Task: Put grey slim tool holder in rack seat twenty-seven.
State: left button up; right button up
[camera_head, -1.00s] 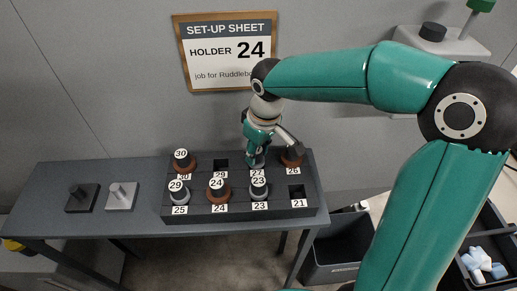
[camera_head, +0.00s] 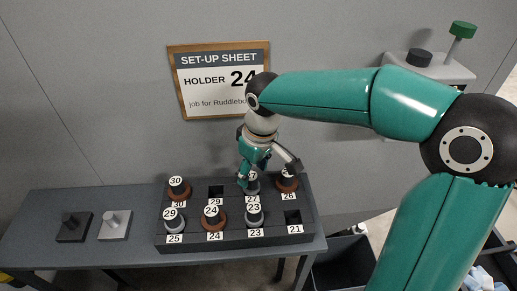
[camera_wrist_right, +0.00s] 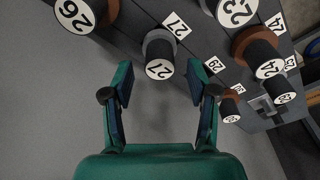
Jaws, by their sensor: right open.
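The grey slim tool holder (camera_wrist_right: 160,50), with a black top marked 27 and a grey collar, stands upright in rack seat twenty-seven, beside the seat's 27 label (camera_wrist_right: 177,27). In the right wrist view my right gripper (camera_wrist_right: 158,92) is open and empty. Its fingers are spread to either side, just short of the holder, with no visible contact. The dark rack (camera_head: 205,240) stands on the grey table. My left gripper is not in view.
Neighbouring holders stand close: 26 (camera_wrist_right: 76,12), 23 (camera_wrist_right: 238,10) and 24 (camera_wrist_right: 268,64). Holder 29 (camera_head: 171,220) sits in seat 25, holder 30 (camera_head: 178,188) in seat 30. Seats 29 (camera_head: 216,191) and 21 (camera_head: 292,216) are empty. Two small blocks stand left of the rack.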

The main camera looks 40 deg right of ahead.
aim_at(258, 189)
notch_tip(258, 189, up, 9)
jog(key=s, duration=0.1)
jog(key=shift+s+d, duration=0.15)
jog(key=shift+d, duration=0.05)
dwell(0.5)
